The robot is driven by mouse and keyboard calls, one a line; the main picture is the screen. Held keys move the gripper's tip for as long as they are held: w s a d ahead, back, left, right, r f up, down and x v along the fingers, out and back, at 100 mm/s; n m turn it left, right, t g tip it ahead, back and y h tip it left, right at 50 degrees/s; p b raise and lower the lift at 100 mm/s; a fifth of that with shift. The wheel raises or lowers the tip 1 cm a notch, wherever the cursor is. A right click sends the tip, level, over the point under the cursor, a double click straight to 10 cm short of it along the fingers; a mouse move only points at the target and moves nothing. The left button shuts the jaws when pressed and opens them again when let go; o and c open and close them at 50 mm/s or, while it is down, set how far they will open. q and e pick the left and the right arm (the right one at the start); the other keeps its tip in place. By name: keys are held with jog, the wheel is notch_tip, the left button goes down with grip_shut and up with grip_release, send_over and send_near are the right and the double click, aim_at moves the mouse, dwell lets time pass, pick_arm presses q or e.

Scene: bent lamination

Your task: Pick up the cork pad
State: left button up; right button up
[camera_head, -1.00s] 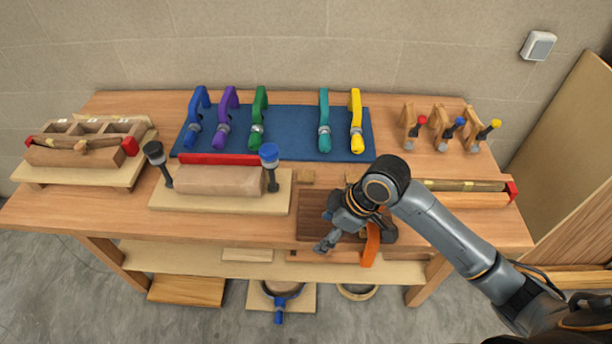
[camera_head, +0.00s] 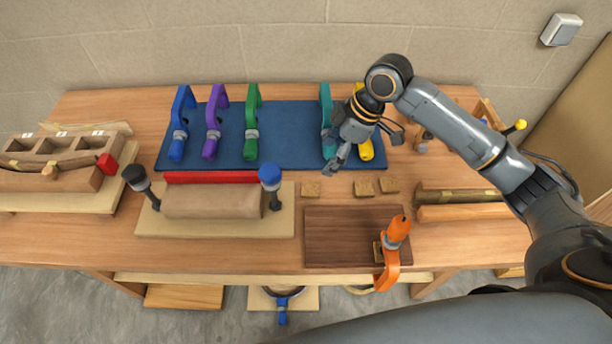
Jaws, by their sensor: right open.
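Three small tan cork pads lie on the bench in front of the blue mat: a left one (camera_head: 311,189), a middle one (camera_head: 363,188) and a right one (camera_head: 389,185). A further small tan piece (camera_head: 378,251) shows by the orange clamp (camera_head: 394,252) on the dark wooden board (camera_head: 340,232). My right gripper (camera_head: 366,158) is open and empty, above the right end of the mat, just behind the middle and right pads. It partly hides the teal and yellow clamps. My left gripper is out of view.
The blue mat (camera_head: 290,135) carries several coloured clamps. Wooden bars (camera_head: 462,212) lie to the right. Bare bench surrounds the pads.

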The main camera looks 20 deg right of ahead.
jog(key=p, duration=0.1)
send_near(305, 188)
jog(key=shift+x, duration=1.05)
jog(key=shift+a+f, duration=0.1)
jog(key=shift+f, duration=0.2)
jog(key=p+x, duration=0.2)
jog(key=shift+w+a+f, duration=0.1)
jog(key=shift+a+f, duration=0.15)
jog(key=shift+f, duration=0.05)
jog(key=shift+x, duration=1.05)
jog(key=shift+f, duration=0.2)
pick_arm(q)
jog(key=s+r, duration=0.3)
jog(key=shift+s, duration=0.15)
pick_arm(e)
jog(key=c, duration=0.8)
